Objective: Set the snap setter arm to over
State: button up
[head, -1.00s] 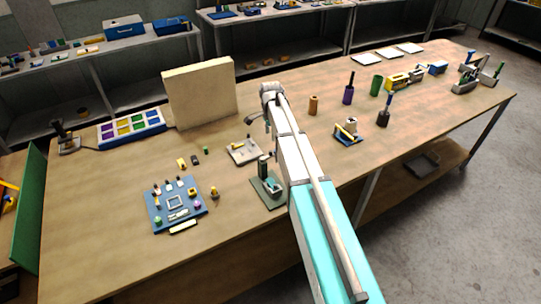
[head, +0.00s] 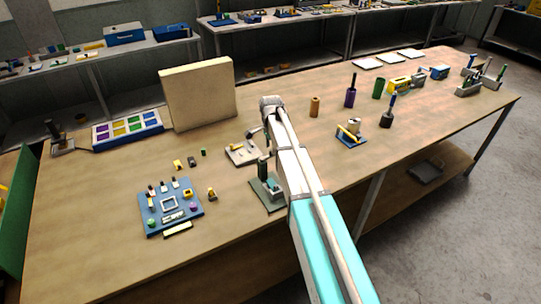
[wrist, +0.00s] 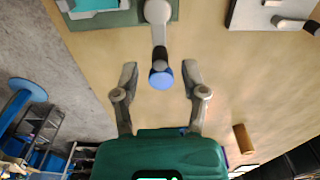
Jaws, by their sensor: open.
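The snap setter appears to be the dark green post on a grey-green base (head: 268,190), beside my forearm in the head view. In the wrist view its base (wrist: 105,18) is at the top. A grey arm with a round blue end (wrist: 161,79) reaches from it toward my gripper. My gripper (wrist: 160,67) is open, with one finger on each side of that blue end and a gap on both sides. In the head view my arm hides part of the setter, and the arm's exact setting cannot be told.
A pale plate with a yellow part (head: 243,153) lies just behind the setter. A blue board with small parts (head: 150,222) is to the left. A brown cylinder (head: 314,106) and a blue stand (head: 350,141) are to the right.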

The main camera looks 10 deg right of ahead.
jog(key=shift+f+b, duration=0.7)
jog(key=shift+f, duration=0.25)
grip_shut()
